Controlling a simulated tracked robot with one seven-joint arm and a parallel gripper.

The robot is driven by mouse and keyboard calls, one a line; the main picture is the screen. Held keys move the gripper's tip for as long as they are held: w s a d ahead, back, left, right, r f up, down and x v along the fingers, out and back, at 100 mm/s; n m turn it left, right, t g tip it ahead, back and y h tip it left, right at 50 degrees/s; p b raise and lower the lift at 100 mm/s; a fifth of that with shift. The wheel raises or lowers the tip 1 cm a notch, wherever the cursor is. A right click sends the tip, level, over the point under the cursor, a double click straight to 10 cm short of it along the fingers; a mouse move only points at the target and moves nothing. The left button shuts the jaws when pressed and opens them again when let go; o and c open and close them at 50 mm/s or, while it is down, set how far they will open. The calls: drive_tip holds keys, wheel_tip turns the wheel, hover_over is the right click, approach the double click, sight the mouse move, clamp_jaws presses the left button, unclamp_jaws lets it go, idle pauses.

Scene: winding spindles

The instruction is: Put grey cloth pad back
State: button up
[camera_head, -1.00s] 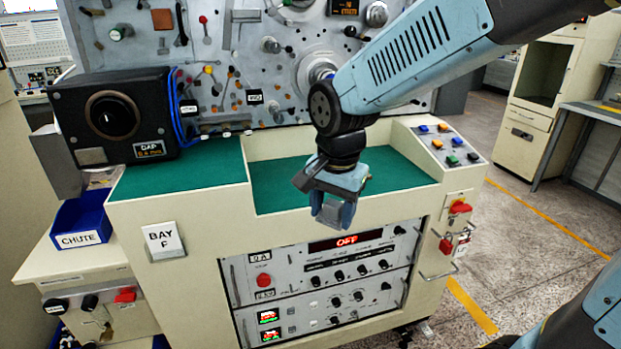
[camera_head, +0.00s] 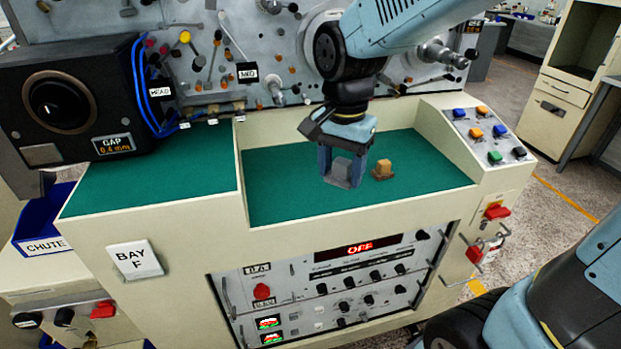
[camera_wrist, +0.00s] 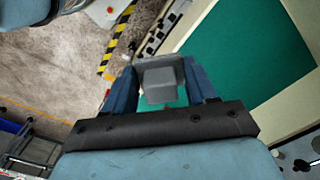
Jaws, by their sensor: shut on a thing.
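The grey cloth pad (camera_head: 343,171) is a small grey block between the fingers of my gripper (camera_head: 343,168), over the right part of the green bench top. My gripper is shut on it. In the wrist view the pad (camera_wrist: 160,84) sits between the two blue fingers of my gripper (camera_wrist: 160,82), with a wider grey part at its far end. I cannot tell whether the pad touches the green surface (camera_head: 280,195).
A small tan block on a brown base (camera_head: 383,169) stands on the green top just right of my gripper. A black gauge box (camera_head: 70,105) is at left, a button panel (camera_head: 488,132) at right. A cream lip edges the recess. The green top left of my gripper is clear.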

drive_tip(key=shift+w+f, duration=0.15)
drive_tip(key=shift+w, duration=0.5)
drive_tip(key=w+a+f, duration=0.3)
drive_tip(key=w+f, duration=0.1)
drive_tip(key=w, duration=0.4)
hover_over(312, 189)
drive_tip(key=f, duration=0.5)
drive_tip(key=shift+s+d, duration=0.15)
drive_tip(key=shift+s, duration=0.1)
drive_tip(key=shift+w+f, duration=0.3)
drive_tip(key=shift+f, duration=1.55)
drive_tip(key=o, duration=1)
